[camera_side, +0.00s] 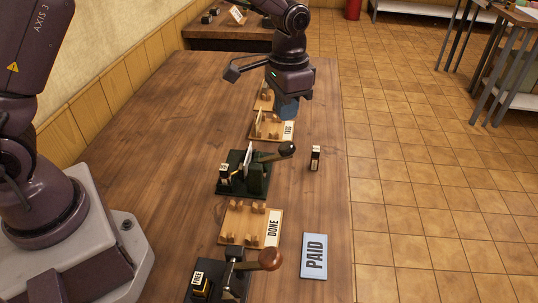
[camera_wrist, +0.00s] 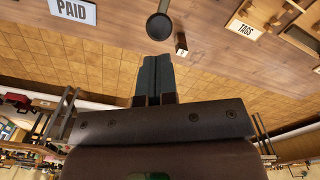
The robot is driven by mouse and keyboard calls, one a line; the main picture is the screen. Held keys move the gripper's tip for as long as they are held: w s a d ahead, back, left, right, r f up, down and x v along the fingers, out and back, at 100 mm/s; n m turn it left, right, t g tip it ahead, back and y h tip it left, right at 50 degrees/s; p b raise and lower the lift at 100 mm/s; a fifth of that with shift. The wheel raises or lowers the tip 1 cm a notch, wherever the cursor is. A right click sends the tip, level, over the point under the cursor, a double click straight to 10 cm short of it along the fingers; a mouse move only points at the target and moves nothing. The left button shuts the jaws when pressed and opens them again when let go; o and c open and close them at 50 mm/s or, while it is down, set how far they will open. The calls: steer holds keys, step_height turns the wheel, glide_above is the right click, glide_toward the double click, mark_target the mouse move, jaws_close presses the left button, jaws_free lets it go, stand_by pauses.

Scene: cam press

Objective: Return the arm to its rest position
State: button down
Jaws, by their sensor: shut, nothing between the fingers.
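My gripper (camera_side: 286,108) hangs from the arm near the far end of the table, in front of the TAGS rack in the side view. Its dark blue-grey fingers (camera_wrist: 156,76) are pressed together in the wrist view with nothing between them. The green press (camera_side: 240,174) stands mid-table with its dark-knobbed lever (camera_side: 287,149) pointing right. The knob also shows just beyond the fingertips in the wrist view (camera_wrist: 158,26). Whether the fingers touch anything cannot be told.
The wooden DONE rack (camera_side: 246,222) and a black press with a brown knob (camera_side: 270,259) stand nearer. A PAID plate (camera_side: 314,256) and a small upright block (camera_side: 315,158) lie right. The TAGS rack (camera_side: 268,128) is farther back. The table's left side is clear.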

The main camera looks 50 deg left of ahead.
steer(key=s+a+r+n+t, duration=0.1)
steer(key=s+r+t, duration=0.1)
steer(key=s+r, duration=0.3)
steer(key=s+a+r+n+t, duration=0.1)
steer(key=s+r, duration=0.4)
steer(key=s, duration=0.6)
steer(key=s+a+r+n+t, duration=0.1)
steer(key=s+a+r+t, duration=0.1)
steer(key=s+r, duration=0.3)
steer(key=s+a, duration=0.1)
steer(key=s, duration=0.2)
steer(key=shift+t, duration=0.3)
